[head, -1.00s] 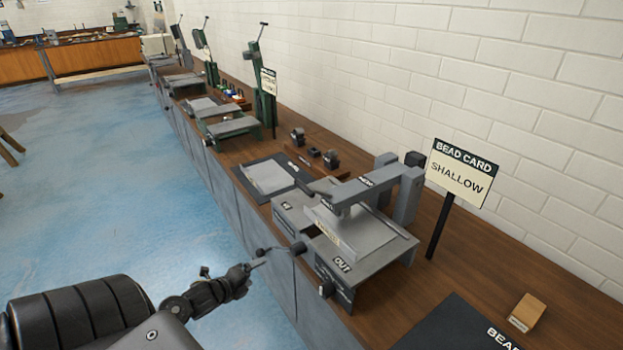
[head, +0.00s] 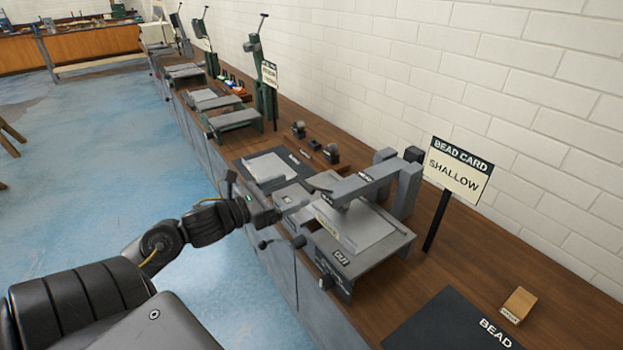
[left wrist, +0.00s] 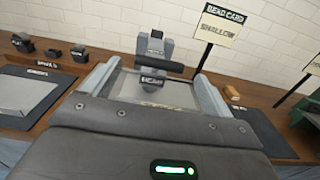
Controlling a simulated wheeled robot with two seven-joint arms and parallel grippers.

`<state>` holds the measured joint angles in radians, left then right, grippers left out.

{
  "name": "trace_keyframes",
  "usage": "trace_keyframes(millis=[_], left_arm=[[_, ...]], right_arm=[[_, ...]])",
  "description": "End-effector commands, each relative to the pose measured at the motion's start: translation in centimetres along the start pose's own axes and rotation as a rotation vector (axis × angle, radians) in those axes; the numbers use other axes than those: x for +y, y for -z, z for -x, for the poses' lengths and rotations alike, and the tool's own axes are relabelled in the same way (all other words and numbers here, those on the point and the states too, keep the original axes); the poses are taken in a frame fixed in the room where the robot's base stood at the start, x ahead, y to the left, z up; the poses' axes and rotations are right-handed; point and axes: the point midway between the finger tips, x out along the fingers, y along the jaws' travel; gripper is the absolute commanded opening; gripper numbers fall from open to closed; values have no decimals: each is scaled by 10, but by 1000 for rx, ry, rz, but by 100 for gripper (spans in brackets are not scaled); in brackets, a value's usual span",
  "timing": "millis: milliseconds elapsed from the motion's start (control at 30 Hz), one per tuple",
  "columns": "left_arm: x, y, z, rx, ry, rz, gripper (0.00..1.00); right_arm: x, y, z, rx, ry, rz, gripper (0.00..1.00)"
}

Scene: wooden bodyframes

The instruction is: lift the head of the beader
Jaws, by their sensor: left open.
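The beader (head: 368,262) is a grey machine on the bench, with a flat bed marked OUT. Its head (head: 365,186) is a grey arm marked BEAD that reaches out over the bed from a rear post. A grey sheet with a pale label (head: 350,228) lies on the bed under the head. My left gripper (head: 283,207) is at the beader's near left side, below and left of the head's front end; its jaws are open and hold nothing visible. In the left wrist view the beader's head (left wrist: 153,78) is straight ahead, past my gripper's body. My right gripper is out of view.
A crank handle (head: 275,242) sticks out at the beader's front. A BEAD CARD sign reading SHALLOW (head: 458,170) stands to the right. A dark mat (head: 450,320) and small wooden block (head: 518,304) lie nearer. Another sheet (head: 265,168) lies on a mat behind.

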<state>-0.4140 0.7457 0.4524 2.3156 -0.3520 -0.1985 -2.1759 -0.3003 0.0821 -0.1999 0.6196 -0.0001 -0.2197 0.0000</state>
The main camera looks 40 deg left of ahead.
Motion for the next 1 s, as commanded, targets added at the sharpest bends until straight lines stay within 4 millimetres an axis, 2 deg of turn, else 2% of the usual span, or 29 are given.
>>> trace_keyframes(millis=[200, 400, 600, 833, 1000], left_arm=[[0, -4, -38, -3, -1, 3, 85], [0, -2, -61, -1, -2, 3, 85], [-1, 0, -70, 1, 0, 2, 85], [-1, 0, -70, 1, 0, 2, 85], [0, 0, -70, 1, 0, 2, 63]], right_arm=[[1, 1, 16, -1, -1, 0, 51], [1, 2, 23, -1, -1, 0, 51], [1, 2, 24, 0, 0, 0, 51], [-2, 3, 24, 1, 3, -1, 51], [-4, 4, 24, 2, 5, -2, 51]])
